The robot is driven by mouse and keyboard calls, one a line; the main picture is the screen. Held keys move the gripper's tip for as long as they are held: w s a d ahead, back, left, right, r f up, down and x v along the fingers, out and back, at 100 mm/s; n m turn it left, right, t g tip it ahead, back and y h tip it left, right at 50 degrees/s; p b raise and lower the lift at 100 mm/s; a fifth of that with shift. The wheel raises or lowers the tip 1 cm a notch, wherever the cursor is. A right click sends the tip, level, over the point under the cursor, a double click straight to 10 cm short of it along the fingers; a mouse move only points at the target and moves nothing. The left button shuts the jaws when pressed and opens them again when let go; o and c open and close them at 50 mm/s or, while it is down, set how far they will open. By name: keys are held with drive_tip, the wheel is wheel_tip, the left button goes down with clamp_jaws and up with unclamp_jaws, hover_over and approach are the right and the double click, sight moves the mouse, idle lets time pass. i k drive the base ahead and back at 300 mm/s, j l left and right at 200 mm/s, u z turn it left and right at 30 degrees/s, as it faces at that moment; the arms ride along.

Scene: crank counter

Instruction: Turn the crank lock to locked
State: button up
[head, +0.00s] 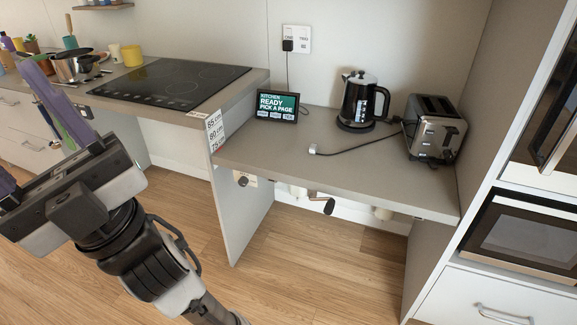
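A crank with a black handle (328,206) hangs below the front edge of the lower grey counter. A small dark knob (242,181) on a pale label plate (252,180) sits under the counter's left end; it may be the crank lock, but its setting is too small to read. My gripper (14,125) is at the far left, well away from both. Its two purple fingers are spread apart, with one partly cut off by the picture edge. I see nothing held between them.
The lower counter (300,159) carries a display, a kettle (360,100), a toaster (435,127) and a loose cable. A higher hob counter with a height scale (215,130) stands at left. A tall oven cabinet bounds the right. The floor (320,258) before the counter is clear.

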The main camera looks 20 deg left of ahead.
sight(243, 180)
drive_tip(key=i+j, duration=0.15)
drive_tip(key=j, duration=0.25)
drive_tip(key=i+j, duration=0.15)
drive_tip(key=j, duration=0.2)
drive_tip(key=i+j, duration=0.15)
drive_tip(key=j, duration=0.25)
